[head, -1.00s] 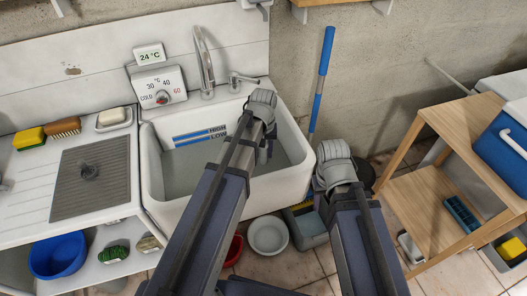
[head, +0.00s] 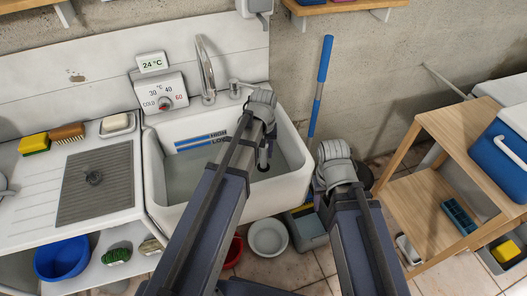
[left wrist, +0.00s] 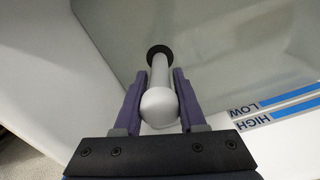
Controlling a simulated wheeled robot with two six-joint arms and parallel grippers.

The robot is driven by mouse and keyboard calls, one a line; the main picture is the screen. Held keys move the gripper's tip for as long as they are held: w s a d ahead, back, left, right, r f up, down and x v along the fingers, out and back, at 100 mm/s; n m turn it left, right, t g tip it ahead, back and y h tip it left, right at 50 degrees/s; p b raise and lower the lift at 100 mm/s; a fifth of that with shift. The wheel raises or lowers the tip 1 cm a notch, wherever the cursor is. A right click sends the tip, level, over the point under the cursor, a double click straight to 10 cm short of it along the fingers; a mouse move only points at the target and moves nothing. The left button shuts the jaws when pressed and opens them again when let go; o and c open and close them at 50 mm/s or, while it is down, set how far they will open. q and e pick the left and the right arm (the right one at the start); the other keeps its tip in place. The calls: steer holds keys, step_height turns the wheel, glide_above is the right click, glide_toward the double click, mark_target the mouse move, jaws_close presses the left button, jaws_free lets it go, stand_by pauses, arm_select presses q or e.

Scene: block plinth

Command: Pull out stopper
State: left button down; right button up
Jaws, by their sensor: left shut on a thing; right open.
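The stopper is a grey post with a rounded top (left wrist: 160,104) and a dark disc at its far end, seen in the left wrist view. My left gripper (left wrist: 153,100) is shut on the post, one finger on each side. In the head view, my left gripper (head: 265,145) is over the right part of the white sink (head: 300,170), with a dark round spot just below it. I cannot tell whether the stopper is clear of the drain. My right gripper (head: 333,165) is open beside the sink's right wall; its fingertips are mostly hidden.
The tap (head: 206,70) and temperature dial (head: 165,103) stand behind the sink. A blue-handled pole (head: 321,85) leans on the wall. A wooden shelf unit (head: 455,125) with a blue cooler (head: 503,145) is at right. A white bowl (head: 268,238) is on the floor.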

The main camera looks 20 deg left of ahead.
arm_select(q)
step_height(320, 180, up, 4)
steer(key=p, duration=0.4)
steer(key=shift+r, duration=0.15)
steer(key=shift+r+p, duration=9.25)
steer(key=shift+p, duration=0.1)
step_height(320, 180, down, 14)
steer(key=b, duration=1.4)
steer(key=shift+f, duration=0.25)
steer(key=shift+r, duration=0.1)
